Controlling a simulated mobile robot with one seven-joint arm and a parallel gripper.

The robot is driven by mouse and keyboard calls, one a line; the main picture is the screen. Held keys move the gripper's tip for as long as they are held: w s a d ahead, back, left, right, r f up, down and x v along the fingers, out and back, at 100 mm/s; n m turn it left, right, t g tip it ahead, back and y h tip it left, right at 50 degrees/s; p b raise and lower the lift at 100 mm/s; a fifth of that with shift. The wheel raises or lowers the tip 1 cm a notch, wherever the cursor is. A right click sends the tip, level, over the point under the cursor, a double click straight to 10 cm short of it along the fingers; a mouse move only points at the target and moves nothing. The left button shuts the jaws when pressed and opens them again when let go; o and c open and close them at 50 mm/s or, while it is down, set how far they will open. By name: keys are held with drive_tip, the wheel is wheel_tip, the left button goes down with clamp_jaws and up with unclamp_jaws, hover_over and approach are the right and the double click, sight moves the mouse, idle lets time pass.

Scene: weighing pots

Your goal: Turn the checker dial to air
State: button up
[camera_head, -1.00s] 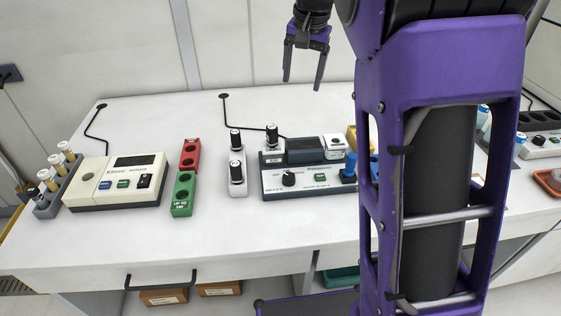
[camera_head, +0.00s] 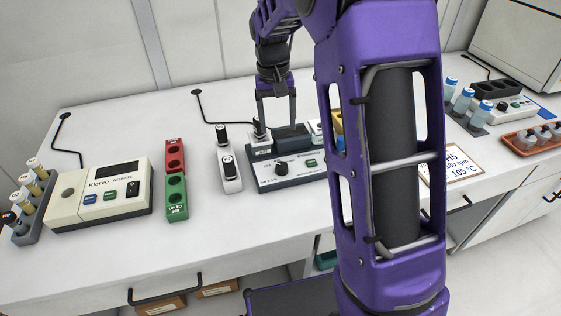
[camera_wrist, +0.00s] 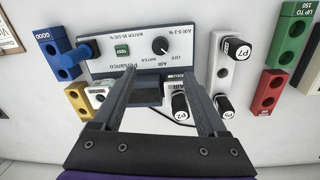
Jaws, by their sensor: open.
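The checker (camera_head: 265,181) is a dark-edged Pensanco box with a light front panel on the bench. Its black dial (camera_head: 282,168) shows on that panel, left of the green test button (camera_head: 312,162). In the wrist view, the dial (camera_wrist: 160,45) appears upside down among the words OFF, AIR and WATER; I cannot surely read its setting. My gripper (camera_head: 277,122) points down over the back of the checker, jaws apart and empty. In the wrist view, my gripper (camera_wrist: 160,74) has its fingers either side of the dark display, with the dial beyond the tips, untouched.
A black-capped pot P2 (camera_wrist: 180,105) stands close beside one finger. A white rack (camera_head: 230,178) with two black-capped pots stands left of the checker, then red (camera_head: 175,155) and green blocks (camera_head: 176,197).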

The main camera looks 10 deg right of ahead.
sight(281, 164)
drive_tip(key=f, duration=0.4)
drive_tip(key=f+b, duration=0.1)
drive_tip(key=f, duration=0.8)
drive_tip(key=shift+d+f, duration=0.3)
drive_tip(key=shift+d, duration=0.1)
clamp_jaws()
